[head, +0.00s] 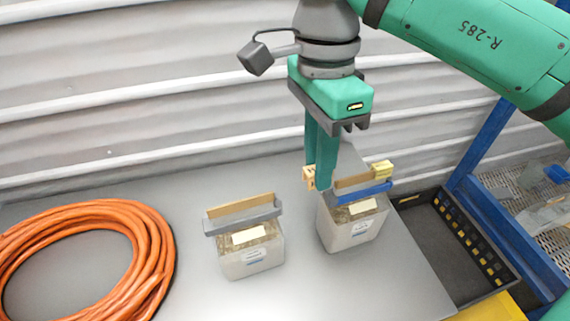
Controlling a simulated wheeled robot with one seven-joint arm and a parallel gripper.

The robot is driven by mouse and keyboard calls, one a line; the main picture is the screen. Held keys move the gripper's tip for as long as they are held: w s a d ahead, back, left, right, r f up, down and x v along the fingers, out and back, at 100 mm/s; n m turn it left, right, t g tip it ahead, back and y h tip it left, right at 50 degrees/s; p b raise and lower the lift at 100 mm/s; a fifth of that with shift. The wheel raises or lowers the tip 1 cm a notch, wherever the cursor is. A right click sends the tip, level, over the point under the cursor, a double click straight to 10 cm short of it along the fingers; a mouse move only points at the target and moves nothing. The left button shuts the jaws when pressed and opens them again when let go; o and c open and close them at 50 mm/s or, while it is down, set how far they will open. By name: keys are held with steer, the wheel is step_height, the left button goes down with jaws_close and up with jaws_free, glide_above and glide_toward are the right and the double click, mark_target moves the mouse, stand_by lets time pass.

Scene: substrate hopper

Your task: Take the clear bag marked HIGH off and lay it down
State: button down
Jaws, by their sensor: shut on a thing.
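Two clear bags with pale contents stand on the grey tabletop (120,185). The right bag (350,230) has a blue strip (364,194) across its top and a light wooden bar behind it. The left bag (251,256) has a grey strip (240,220) and a wooden bar (240,205). Both carry small labels whose words are too small to read, so I cannot tell which says HIGH. My gripper (320,184) points down, shut at the left end of the right bag's top. Its fingers hide the exact place of contact.
A coil of orange hose (150,240) lies on the left. A dark tray (455,240) and a blue-framed rack (495,235) stand right of the table. Small light wooden blocks (382,170) sit by the right bag's top. A corrugated wall (130,90) is behind.

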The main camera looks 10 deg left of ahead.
steer(key=s+d+r, duration=0.1)
steer(key=d+r, duration=0.2)
steer(key=r, duration=0.5)
steer(key=shift+r, duration=0.25)
stand_by(0.7)
steer(key=shift+s, duration=0.1)
stand_by(0.4)
steer(key=shift+d, duration=0.15)
